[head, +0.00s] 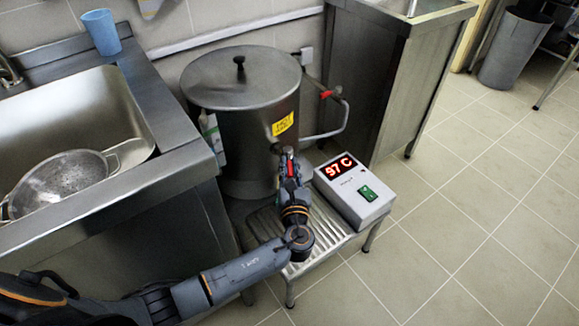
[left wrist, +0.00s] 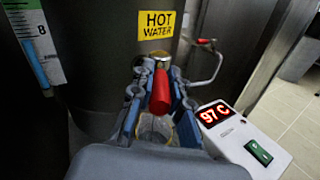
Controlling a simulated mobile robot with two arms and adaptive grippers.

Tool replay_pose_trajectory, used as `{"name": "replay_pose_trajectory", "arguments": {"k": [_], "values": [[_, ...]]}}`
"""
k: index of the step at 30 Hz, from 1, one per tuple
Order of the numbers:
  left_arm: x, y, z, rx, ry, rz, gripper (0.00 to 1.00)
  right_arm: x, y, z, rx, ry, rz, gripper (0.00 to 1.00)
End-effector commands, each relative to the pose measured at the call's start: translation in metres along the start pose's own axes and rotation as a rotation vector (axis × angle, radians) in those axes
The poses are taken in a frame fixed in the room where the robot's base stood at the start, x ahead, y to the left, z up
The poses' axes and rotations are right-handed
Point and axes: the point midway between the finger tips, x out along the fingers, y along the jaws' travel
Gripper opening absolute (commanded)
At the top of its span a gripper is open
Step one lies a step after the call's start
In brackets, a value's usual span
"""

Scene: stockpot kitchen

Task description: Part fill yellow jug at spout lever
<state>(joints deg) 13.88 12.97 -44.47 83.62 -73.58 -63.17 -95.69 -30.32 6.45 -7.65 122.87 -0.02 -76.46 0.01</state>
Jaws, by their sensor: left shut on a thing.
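The stockpot boiler (head: 235,120) is a tall steel drum with a lid and a yellow "HOT WATER" label (head: 283,124). My left gripper (head: 289,167) is at its front, below the label. In the left wrist view its blue-padded fingers are on both sides of a red spout lever (left wrist: 160,92) and shut on it. My right gripper is not in view.
A white box (head: 354,190) reading "97 C" with a green switch stands on the slatted metal stand (head: 300,258), right of my gripper. A pipe with a red handle (head: 326,94) is behind. A sink (head: 70,115) holds a colander (head: 60,180). A blue cup (head: 101,33) stands behind.

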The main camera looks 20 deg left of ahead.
Motion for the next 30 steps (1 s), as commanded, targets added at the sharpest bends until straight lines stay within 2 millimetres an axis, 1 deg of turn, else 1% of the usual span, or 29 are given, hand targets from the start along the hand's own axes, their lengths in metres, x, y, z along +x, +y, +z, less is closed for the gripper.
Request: {"name": "replay_pose_trajectory", "arguments": {"k": [5, 6, 11, 15, 17, 19, 22, 30], "values": [[0.0, 0.001, 0.001, 0.001, -0.002, -0.008, 0.0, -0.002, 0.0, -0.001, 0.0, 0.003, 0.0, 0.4], [0.0, 0.002, 0.001, 0.0, -0.005, -0.017, 0.0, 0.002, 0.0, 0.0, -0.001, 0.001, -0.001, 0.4], [0.001, 0.007, 0.002, 0.003, -0.021, -0.082, 0.0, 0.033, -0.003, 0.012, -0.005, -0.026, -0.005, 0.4], [0.003, 0.015, 0.0, 0.007, -0.041, -0.183, 0.0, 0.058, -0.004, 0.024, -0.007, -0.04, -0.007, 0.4], [0.003, 0.018, -0.001, 0.008, -0.054, -0.244, 0.0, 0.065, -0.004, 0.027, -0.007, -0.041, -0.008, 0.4], [0.004, 0.021, -0.004, 0.005, -0.065, -0.302, 0.0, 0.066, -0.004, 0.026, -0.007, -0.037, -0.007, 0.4], [0.005, 0.022, -0.004, 0.002, -0.076, -0.359, 0.0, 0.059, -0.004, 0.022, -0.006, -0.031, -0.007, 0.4], [0.005, 0.023, -0.004, -0.001, -0.079, -0.392, 0.0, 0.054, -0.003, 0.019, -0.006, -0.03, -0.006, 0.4]]}}
